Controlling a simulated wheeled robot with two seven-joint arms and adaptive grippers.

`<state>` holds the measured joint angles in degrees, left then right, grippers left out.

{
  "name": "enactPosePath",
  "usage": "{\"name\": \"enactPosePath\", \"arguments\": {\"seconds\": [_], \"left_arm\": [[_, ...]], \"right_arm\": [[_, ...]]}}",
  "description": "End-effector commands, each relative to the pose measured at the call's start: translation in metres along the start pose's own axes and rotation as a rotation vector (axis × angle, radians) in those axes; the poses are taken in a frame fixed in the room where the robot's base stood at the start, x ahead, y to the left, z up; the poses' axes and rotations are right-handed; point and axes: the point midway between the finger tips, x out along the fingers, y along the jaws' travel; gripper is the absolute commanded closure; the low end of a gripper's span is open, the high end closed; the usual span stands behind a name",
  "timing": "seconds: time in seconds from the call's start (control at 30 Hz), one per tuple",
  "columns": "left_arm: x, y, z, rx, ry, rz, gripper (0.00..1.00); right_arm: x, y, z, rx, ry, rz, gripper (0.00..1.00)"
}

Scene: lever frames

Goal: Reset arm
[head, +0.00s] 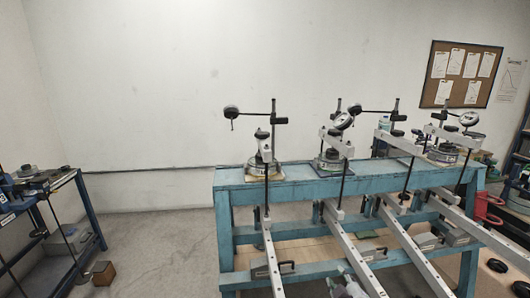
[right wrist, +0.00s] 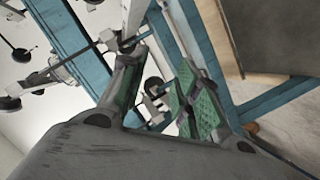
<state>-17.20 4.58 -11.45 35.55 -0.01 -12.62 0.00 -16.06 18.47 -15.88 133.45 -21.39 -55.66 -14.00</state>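A blue bench (head: 300,182) carries several lever frames. Their long pale lever arms (head: 325,243) slope down toward me, with dial gauges (head: 343,121) and posts above. My right gripper (head: 348,284) shows small at the bottom edge of the head view, low among the lever arms. In the right wrist view its two green-padded fingers (right wrist: 162,60) are apart, with nothing visible held between them. A pale lever bar (right wrist: 133,16) passes just beyond the left fingertip; I cannot tell whether they touch. My left gripper is not in view.
Grey weights (head: 266,268) sit on the bench's lower shelf (head: 240,262). A dark-framed side table (head: 80,215) stands at the left, with a small brown box (head: 103,273) on the floor nearby. A red item (head: 488,206) is at the bench's right end. The floor at left centre (head: 165,240) is clear.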

Motion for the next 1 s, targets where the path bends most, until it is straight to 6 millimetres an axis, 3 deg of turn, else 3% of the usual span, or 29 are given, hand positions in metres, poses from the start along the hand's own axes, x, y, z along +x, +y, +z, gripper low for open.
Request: {"name": "enactPosePath", "arguments": {"seconds": [0.2, 0.4, 0.63, 1.0], "left_arm": [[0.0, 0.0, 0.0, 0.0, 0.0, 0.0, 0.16], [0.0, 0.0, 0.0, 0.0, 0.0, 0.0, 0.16], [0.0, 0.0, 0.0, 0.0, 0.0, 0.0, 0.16], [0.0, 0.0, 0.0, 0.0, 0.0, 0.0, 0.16]], "right_arm": [[-0.026, -0.043, 0.057, 0.22, -0.218, -0.164, 0.68], [-0.061, -0.081, 0.099, 0.387, -0.41, -0.3, 0.68], [-0.091, -0.107, 0.122, 0.493, -0.546, -0.394, 0.68], [-0.129, -0.133, 0.143, 0.597, -0.695, -0.492, 0.68]]}}
